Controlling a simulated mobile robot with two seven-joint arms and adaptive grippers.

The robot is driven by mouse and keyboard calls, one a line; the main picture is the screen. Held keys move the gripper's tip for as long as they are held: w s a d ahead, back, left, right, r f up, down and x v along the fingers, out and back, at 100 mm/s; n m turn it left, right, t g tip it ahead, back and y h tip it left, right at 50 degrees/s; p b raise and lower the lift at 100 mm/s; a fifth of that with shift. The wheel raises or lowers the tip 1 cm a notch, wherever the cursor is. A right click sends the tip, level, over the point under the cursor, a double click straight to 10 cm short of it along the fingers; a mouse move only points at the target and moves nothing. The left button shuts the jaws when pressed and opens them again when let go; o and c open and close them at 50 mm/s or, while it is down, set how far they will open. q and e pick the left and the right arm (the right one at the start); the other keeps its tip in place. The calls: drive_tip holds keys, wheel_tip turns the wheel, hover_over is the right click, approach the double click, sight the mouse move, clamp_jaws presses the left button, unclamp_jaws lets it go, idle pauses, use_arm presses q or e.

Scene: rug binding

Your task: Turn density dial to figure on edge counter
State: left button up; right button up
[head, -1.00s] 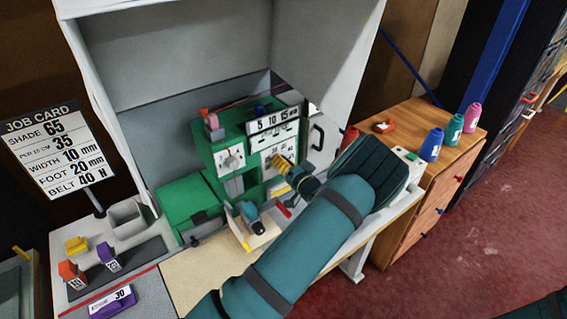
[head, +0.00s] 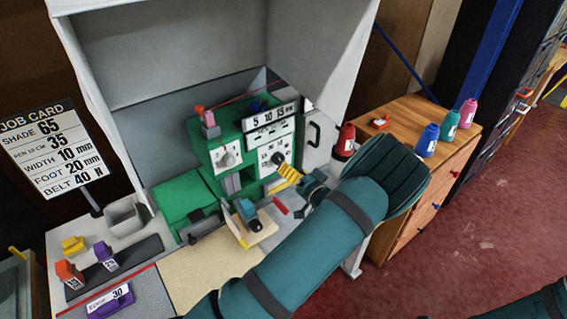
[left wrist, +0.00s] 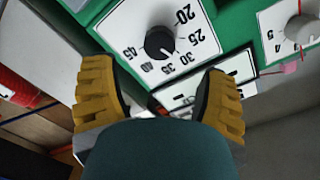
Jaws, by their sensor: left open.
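The black density dial (head: 278,159) sits on a white plate on the green machine. In the left wrist view the dial (left wrist: 160,42) has a ring of figures from 20 to 45, and its white mark points down-right, around 30 to 35; I cannot tell exactly which. The purple edge counter (head: 110,300) at the front left reads 30. My left gripper (head: 289,175) is just in front of and below the dial. Its yellow fingers (left wrist: 160,100) are open, apart and empty, with the dial beyond them. My right gripper is out of view.
A second knob (left wrist: 303,30) is on a neighbouring plate. The job card (head: 50,148) stands at the left and reads 35 per 10 cm. Colored cones, including a blue one (head: 427,140), stand on the wooden cabinet (head: 405,115) at the right.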

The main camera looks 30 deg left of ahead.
use_arm(q)
drive_tip(key=v, duration=0.5)
drive_tip(key=shift+d, duration=0.1)
idle(0.4)
